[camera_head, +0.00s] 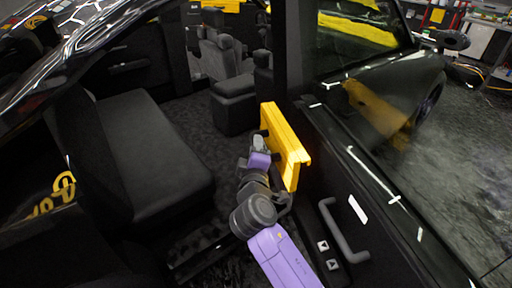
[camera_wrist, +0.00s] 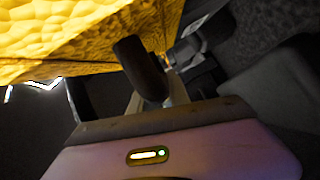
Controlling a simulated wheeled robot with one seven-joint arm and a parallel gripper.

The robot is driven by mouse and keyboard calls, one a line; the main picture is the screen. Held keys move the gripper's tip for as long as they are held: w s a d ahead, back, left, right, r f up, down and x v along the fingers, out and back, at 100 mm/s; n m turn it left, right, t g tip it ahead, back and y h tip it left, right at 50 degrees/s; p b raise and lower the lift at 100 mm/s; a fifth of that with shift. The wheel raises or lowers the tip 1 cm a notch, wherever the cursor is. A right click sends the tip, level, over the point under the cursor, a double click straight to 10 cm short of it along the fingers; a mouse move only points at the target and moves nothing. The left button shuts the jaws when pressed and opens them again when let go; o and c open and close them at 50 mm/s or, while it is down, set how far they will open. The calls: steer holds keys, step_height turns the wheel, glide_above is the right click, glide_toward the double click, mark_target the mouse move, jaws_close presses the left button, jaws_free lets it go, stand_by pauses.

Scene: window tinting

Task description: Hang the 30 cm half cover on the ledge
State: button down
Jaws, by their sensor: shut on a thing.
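The half cover (camera_head: 288,142) is a yellow, quilted-looking slab. My gripper (camera_head: 262,143) is shut on it from its left side and holds it upright, a little tilted, inside the open car door. In the wrist view the cover (camera_wrist: 60,35) fills the upper left, with a dark finger of my gripper (camera_wrist: 143,68) against it. The ledge, which I take to be the top edge of the door (camera_head: 352,165), runs from the cover's right side toward the lower right. I cannot tell whether the cover touches it.
The black rear seat (camera_head: 150,150) is to the left and a front seat (camera_head: 225,60) is behind. The door's pull handle (camera_head: 343,232) and window switches (camera_head: 328,255) are below right. The dark door pillar (camera_head: 291,50) stands just behind the cover. The footwell floor (camera_head: 195,140) is clear.

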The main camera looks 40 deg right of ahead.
steer(key=shift+d, duration=0.1)
steer(key=s+d+f+p, duration=0.1)
steer(key=s+d, duration=0.1)
steer(key=d, duration=0.3)
steer(key=s+d+f+p, duration=0.1)
steer(key=s+d+f, duration=0.1)
steer(key=d, duration=0.4)
stand_by(1.5)
steer(key=c, duration=1.1)
jaws_free()
steer(key=shift+c, duration=0.2)
steer(key=shift+f, duration=0.1)
steer(key=shift+a, duration=0.1)
